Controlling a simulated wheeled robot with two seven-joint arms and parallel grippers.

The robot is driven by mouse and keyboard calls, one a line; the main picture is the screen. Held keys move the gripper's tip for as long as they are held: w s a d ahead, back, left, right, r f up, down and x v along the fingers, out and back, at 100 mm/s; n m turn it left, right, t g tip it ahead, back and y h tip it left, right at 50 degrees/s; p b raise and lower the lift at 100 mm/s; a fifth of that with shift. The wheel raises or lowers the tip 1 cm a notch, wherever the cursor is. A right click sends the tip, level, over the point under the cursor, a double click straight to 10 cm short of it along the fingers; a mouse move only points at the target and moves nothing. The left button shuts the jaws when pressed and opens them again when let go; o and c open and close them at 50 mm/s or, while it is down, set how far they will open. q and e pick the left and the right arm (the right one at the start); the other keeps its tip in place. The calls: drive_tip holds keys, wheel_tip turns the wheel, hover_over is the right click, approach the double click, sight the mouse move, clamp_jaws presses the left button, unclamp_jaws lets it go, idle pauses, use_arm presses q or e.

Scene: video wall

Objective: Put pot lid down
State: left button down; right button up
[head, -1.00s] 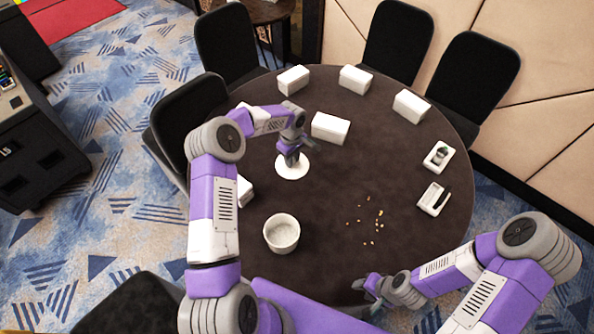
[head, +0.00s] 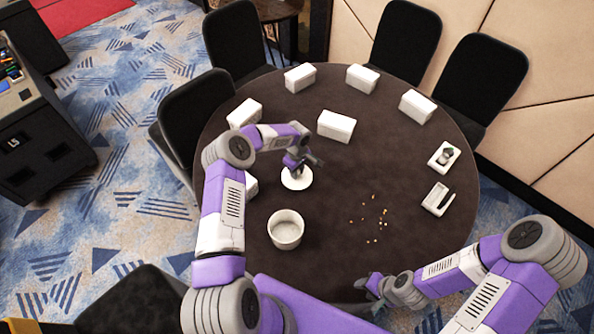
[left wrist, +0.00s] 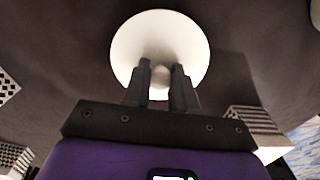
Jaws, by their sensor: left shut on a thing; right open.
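The white round pot lid (head: 291,182) is at the left-middle of the dark round table, and it also shows in the left wrist view (left wrist: 185,42). My left gripper (left wrist: 160,85) is shut on the lid's knob; it also shows in the head view (head: 296,167). I cannot tell whether the lid touches the tabletop. The white pot (head: 286,230) stands open in front of the lid, apart from it. My right gripper (head: 367,287) is open and empty near the table's front edge.
Several white boxes (head: 336,126) stand on the table's back and left. Two small white trays (head: 437,199) lie at the right. Small yellowish bits (head: 374,222) are scattered right of the pot. The dark table (head: 340,185) is bare between lid and bits. Black chairs (head: 405,45) surround it.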

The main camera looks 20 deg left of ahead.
use_arm(q)
drive_tip(key=shift+f, duration=0.2)
use_arm(e)
drive_tip(key=shift+f, duration=0.2)
use_arm(q)
drive_tip(key=c, duration=0.9)
unclamp_jaws()
drive_tip(key=shift+r, duration=0.15)
use_arm(e)
drive_tip(key=shift+r, duration=0.15)
use_arm(q)
drive_tip(key=shift+r, duration=0.35)
use_arm(e)
drive_tip(key=shift+r, duration=0.15)
use_arm(q)
wheel_tip(320, 180, up, 11)
drive_tip(key=shift+r, duration=0.2)
use_arm(e)
drive_tip(key=shift+r, duration=0.1)
use_arm(q)
drive_tip(key=shift+p, duration=0.3)
